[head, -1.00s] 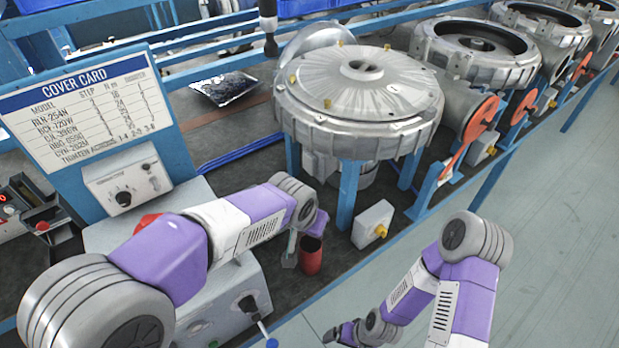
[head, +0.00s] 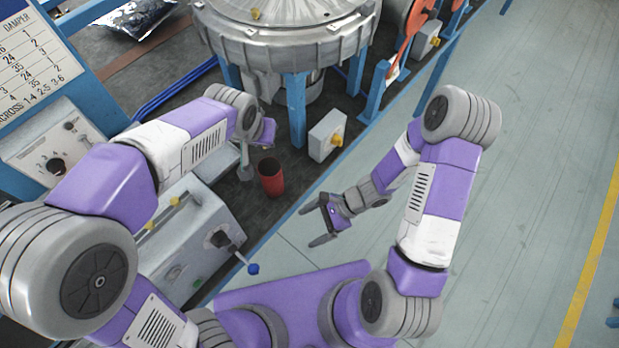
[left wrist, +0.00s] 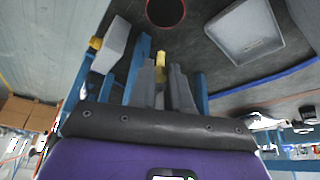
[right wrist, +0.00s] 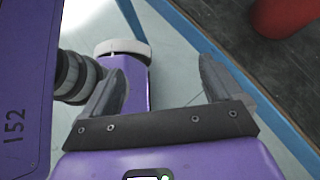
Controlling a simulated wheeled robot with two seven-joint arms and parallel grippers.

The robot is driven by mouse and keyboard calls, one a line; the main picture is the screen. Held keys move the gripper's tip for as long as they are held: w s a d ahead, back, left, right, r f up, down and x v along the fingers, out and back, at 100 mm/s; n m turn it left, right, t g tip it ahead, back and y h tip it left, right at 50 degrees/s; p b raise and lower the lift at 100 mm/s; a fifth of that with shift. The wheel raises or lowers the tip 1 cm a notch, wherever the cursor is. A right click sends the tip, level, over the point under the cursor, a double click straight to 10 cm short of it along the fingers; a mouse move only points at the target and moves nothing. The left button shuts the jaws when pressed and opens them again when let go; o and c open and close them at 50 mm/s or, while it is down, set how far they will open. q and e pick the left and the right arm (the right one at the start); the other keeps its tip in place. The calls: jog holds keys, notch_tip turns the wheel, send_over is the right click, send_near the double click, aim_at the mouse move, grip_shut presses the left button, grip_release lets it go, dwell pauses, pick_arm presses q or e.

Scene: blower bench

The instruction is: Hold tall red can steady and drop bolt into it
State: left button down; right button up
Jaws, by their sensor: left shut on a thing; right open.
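The tall red can (head: 271,179) stands upright on the dark bench top near its front edge. Its dark opening (left wrist: 165,10) shows at the top of the left wrist view. My left gripper (head: 246,172) is just left of the can, fingers pointing down. In the left wrist view its fingers (left wrist: 162,72) are shut on a yellowish bolt (left wrist: 160,66), apart from the can. The bolt is hidden in the head view. My right gripper (head: 318,226) is open and empty, off the bench front, right of and nearer than the can. The can's lower part (right wrist: 287,14) shows in the right wrist view.
A grey control box (head: 190,235) with a blue-tipped lever stands left of the can. A small box with a yellow knob (head: 327,136) and a blower housing (head: 290,40) on blue legs stand behind. A grey tray (left wrist: 243,30) lies near the can. Open floor is at right.

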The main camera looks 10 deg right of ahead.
aim_at(281, 179)
jog(key=w+d+r+m+t+y, duration=0.1)
jog(key=w+r+m+t+y, duration=0.1)
jog(key=w+r+m+t, duration=0.65)
jog(key=w+a+f, duration=0.2)
jog(key=a, duration=0.1)
jog(key=w+a+f+n+g, duration=0.1)
jog(key=w+a, duration=0.1)
jog(key=a, duration=0.1)
jog(key=w+a+f+n, duration=0.1)
jog(key=w+a+f, duration=0.1)
jog(key=a, duration=0.1)
jog(key=shift+w+a+f+g, duration=0.15)
jog(key=shift+w+f+g, duration=0.15)
jog(key=shift+g, duration=0.05)
jog(key=shift+c, duration=0.4)
jog(key=c, duration=1)
